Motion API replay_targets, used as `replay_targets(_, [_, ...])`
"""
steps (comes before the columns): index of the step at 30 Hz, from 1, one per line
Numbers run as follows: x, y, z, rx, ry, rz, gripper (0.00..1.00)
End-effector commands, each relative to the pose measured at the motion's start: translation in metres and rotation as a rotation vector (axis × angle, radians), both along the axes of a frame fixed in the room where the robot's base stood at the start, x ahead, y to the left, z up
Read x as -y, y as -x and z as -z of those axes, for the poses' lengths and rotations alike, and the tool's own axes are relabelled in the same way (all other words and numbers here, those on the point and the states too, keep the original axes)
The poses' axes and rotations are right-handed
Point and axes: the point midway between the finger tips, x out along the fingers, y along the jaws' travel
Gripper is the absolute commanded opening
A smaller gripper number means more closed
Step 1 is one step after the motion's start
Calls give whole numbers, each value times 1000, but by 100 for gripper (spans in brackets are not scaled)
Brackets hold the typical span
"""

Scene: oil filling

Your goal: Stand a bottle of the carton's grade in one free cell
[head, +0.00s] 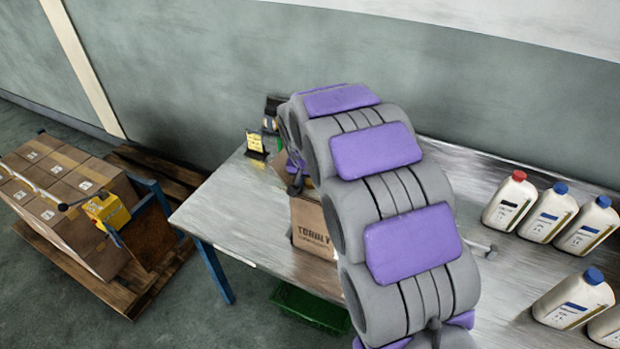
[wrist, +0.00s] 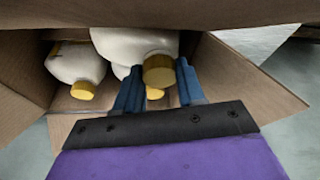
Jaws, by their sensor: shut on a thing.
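The open cardboard carton (head: 313,228) stands on the metal table, with printed lettering on its front, partly hidden behind my arm. In the wrist view its flap (wrist: 250,80) is folded out at the right. My gripper (wrist: 158,84) is shut on a white bottle with a yellow cap (wrist: 158,70), at the carton's opening. Another white yellow-capped bottle (wrist: 75,68) is inside at the left, and a further yellow cap (wrist: 155,93) shows behind the held one. Cell dividers and the held bottle's base are not visible. In the head view my arm hides the gripper.
White bottles with blue caps (head: 549,212) and one with a red cap (head: 511,200) stand on the table (head: 245,215) at the right. A small yellow sign (head: 256,144) stands left of the carton. A green crate (head: 312,308) is below. Stacked boxes (head: 60,200) are at left.

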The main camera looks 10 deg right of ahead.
Motion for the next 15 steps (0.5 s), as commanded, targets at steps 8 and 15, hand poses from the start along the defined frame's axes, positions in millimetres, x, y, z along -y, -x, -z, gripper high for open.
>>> replay_targets(8, [0,0,5,2,1,0,0])
replay_targets(15, [0,0,11,2,1,0,0])
